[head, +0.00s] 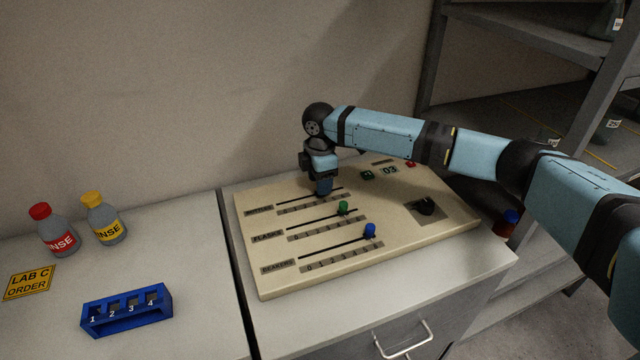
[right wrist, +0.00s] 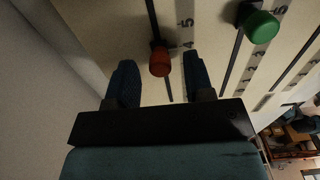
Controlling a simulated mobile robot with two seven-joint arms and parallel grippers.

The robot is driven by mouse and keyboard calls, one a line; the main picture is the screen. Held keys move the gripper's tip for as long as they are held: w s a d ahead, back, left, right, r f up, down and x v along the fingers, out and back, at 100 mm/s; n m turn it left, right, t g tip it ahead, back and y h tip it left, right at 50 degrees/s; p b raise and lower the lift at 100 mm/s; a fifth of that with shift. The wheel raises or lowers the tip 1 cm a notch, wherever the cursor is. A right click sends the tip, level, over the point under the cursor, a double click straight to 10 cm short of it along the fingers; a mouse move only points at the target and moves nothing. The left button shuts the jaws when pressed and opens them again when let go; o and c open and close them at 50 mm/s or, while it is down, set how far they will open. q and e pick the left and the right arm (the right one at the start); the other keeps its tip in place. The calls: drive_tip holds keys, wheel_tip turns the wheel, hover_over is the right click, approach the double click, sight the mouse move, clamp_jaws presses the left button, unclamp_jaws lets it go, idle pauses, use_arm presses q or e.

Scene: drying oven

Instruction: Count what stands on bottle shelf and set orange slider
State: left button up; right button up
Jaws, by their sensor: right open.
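The beige panel (head: 400,235) has three slider tracks with number scales; the nearer two are labelled FLASKS and BEAKERS. My right gripper (head: 325,188) is low over the far track and hides its knob in the head view. In the right wrist view, the orange knob (right wrist: 160,62) lies between the tips of my open right gripper (right wrist: 160,78), near the 4 mark; contact cannot be told. The green knob (head: 343,208) and blue knob (head: 370,231) sit on the other tracks. A grey shelf rack (head: 520,32) at right shows only partly; which shelf holds bottles cannot be told.
A black dial (head: 426,206) and a small 03 display (head: 390,170) are on the panel. Left of it stand red-capped (head: 58,232) and yellow-capped (head: 104,220) rinse bottles, a blue numbered rack (head: 127,310) and a yellow sign (head: 28,283). My right arm crosses in front of the shelves.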

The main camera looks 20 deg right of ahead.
wheel_tip(320, 180, up, 12)
drive_tip(key=shift+r+p, duration=0.15)
drive_tip(key=shift+p, duration=0.3)
